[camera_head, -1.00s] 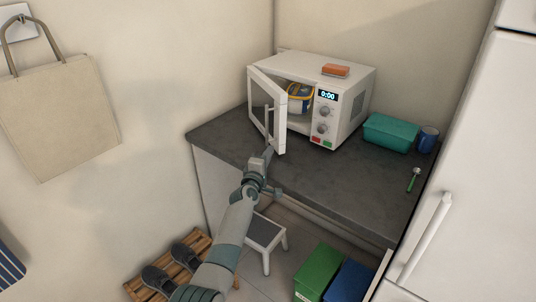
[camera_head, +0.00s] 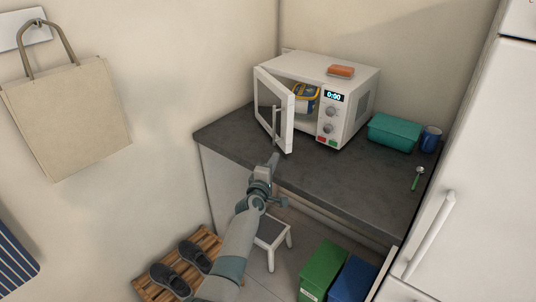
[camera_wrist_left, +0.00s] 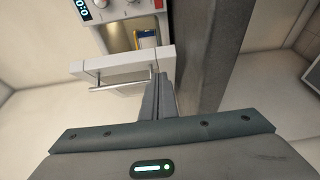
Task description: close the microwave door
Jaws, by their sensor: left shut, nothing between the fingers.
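The white microwave (camera_head: 352,109) stands on the dark counter, its display lit. Its door (camera_head: 274,108) is hinged at the left and stands partly open, with a bar handle (camera_head: 274,124) on its outer face. A yellow and blue container (camera_head: 306,98) is inside. My left gripper (camera_head: 274,158) is shut and empty, in front of and below the door's free edge, apparently apart from it. In the left wrist view the shut fingers (camera_wrist_left: 158,95) appear beside the door (camera_wrist_left: 115,72) and its handle (camera_wrist_left: 120,84). My right gripper is not in view.
An orange block (camera_head: 341,71) lies on top of the microwave. A teal box (camera_head: 394,133), a blue mug (camera_head: 430,139) and a green-handled utensil (camera_head: 417,178) are on the counter (camera_head: 330,182) to the right. The counter in front of the microwave is clear. A step stool (camera_head: 272,233) stands below.

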